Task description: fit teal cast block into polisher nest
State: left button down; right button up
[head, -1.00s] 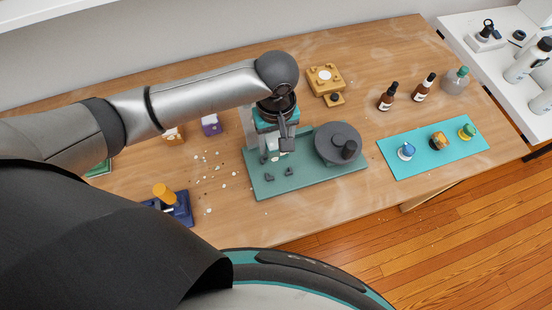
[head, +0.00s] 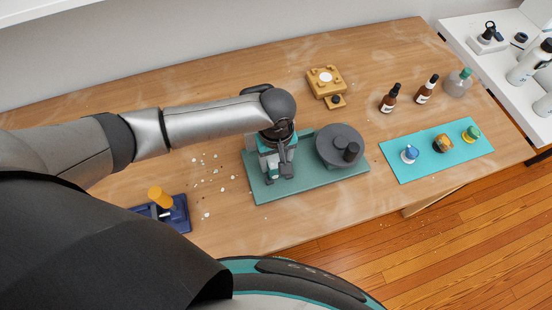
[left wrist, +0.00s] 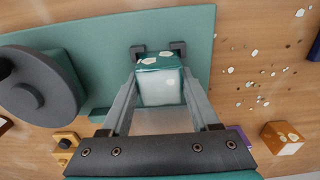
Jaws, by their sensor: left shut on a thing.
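My left gripper (head: 277,176) is over the left part of the polisher's green base plate (head: 330,184). In the left wrist view its two fingers (left wrist: 159,82) are shut on the cast block (left wrist: 160,84). The block has a teal band with pale flecks and a whitish, clear-looking body. Dark corner brackets of the nest (left wrist: 137,53) stand on the plate just beyond the block. The block appears close to them; I cannot tell whether it touches or sits between them. In the head view the gripper hides the nest and most of the block. My right gripper is not in view.
The polisher's dark round disc (head: 337,137) with a knob stands right of my gripper. Pale chips (head: 205,186) litter the table on the left, near a navy fixture (head: 178,216). A turquoise mat (head: 421,169) with several small castings lies at right. A yellow fixture (head: 326,80) is behind.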

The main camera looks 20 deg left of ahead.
aim_at(276, 160)
pick_arm(q)
jog(key=shift+c, duration=0.6)
grip_release()
notch_tip(276, 160, up, 12)
jog(key=p, duration=0.3)
jog(key=shift+r, duration=0.15)
